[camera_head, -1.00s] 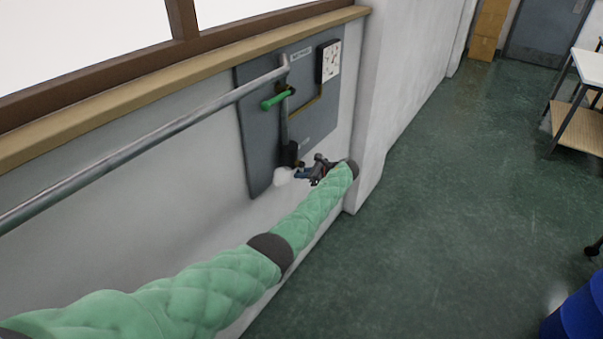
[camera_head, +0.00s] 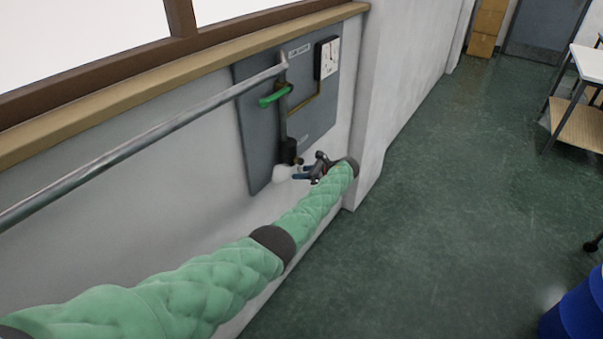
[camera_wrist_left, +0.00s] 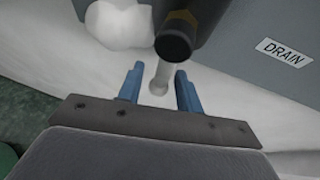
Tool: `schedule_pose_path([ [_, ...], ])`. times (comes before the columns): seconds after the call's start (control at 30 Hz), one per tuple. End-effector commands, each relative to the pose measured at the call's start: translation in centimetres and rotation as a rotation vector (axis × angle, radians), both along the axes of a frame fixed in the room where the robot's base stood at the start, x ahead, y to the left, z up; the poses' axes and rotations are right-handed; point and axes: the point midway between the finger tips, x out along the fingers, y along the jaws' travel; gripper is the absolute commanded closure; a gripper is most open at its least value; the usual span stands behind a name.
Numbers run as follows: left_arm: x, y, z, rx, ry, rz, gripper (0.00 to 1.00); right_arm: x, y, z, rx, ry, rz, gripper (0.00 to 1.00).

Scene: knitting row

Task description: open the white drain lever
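The white drain lever (camera_wrist_left: 160,78) is a pale, thin bar with a rounded end, below a dark round valve body (camera_wrist_left: 175,38) in the left wrist view. A label reading DRAIN (camera_wrist_left: 285,52) is on the grey panel to the right. My left gripper (camera_wrist_left: 159,80) is open, with one blue finger on each side of the lever's end. Gaps show between the fingers and the lever, and I see no contact. In the head view my left gripper (camera_head: 301,172) is at the panel's lower right edge; the lever is too small to make out there. My right gripper is not in view.
The grey panel (camera_head: 255,140) carries a green-handled valve (camera_head: 272,97), pipes and a white-faced gauge (camera_head: 330,58). A white lump (camera_wrist_left: 118,22) sits beside the valve body. A wall pillar (camera_head: 375,110) stands close right of my gripper. The green floor (camera_head: 450,200) is open.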

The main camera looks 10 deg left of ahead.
Motion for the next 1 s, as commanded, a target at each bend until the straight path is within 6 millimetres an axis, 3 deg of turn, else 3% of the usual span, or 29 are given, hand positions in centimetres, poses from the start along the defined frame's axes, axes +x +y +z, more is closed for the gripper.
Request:
schedule_pose_path([
  [0.27,0.0,-0.8,0.4,0.002,-0.003,0.000,0.65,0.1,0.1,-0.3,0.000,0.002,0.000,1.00],
  [0.5,-0.5,-4.3,1.5,0.000,-0.003,-0.002,0.65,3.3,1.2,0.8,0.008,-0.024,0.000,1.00],
  [0.7,-0.8,-6.5,2.4,0.001,-0.001,-0.001,0.65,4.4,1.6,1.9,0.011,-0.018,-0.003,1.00],
  [1.0,-0.9,-7.4,3.0,0.001,0.000,-0.002,0.65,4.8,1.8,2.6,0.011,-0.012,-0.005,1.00],
])
